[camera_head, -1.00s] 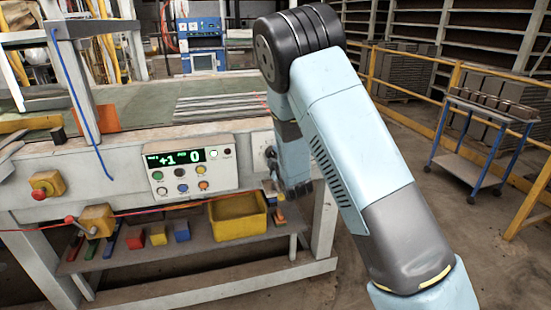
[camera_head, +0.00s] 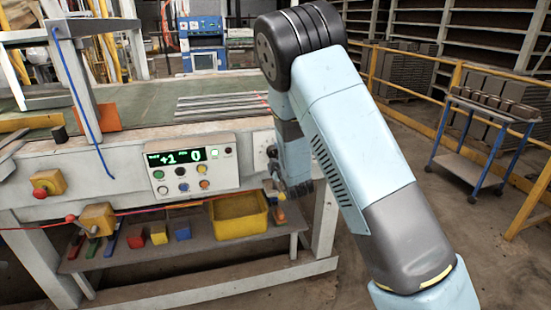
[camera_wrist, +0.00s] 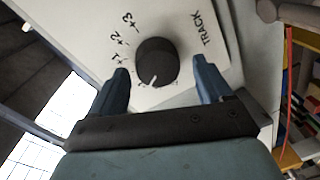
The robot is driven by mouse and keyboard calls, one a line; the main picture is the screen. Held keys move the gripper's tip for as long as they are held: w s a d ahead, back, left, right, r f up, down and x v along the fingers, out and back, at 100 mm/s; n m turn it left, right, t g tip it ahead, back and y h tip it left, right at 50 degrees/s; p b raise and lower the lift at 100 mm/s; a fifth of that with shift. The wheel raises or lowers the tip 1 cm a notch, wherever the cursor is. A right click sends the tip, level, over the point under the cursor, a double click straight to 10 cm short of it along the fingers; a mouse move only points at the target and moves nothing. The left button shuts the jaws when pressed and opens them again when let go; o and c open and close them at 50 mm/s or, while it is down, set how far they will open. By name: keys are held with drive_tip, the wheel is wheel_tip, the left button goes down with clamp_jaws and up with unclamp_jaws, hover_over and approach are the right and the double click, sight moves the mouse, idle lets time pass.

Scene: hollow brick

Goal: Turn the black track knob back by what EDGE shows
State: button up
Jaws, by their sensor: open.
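The black track knob (camera_wrist: 157,62) shows in the wrist view on a pale panel, beside the printed word TRACK and the marks +1, +2 and +3. A white pointer line on the knob faces the lower edge of the picture. My gripper (camera_wrist: 160,74) is open, with one blue finger on each side of the knob and gaps between. In the head view my gripper (camera_head: 299,189) is at the right end of the machine's front. The display (camera_head: 177,157) on the control box (camera_head: 192,168) has green figures that look like +1 and 0; the small lettering is too fine to read.
A yellow bin (camera_head: 238,214) and several coloured blocks stand on the shelf below the machine. A red line (camera_head: 140,212) runs along its front. A blue-legged trolley (camera_head: 481,140) stands at the right behind my arm, near yellow railings.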

drive_tip(key=f+v, duration=0.1)
drive_tip(key=v, duration=1.2)
drive_tip(key=shift+s+r, duration=0.2)
drive_tip(key=shift+r, duration=0.3)
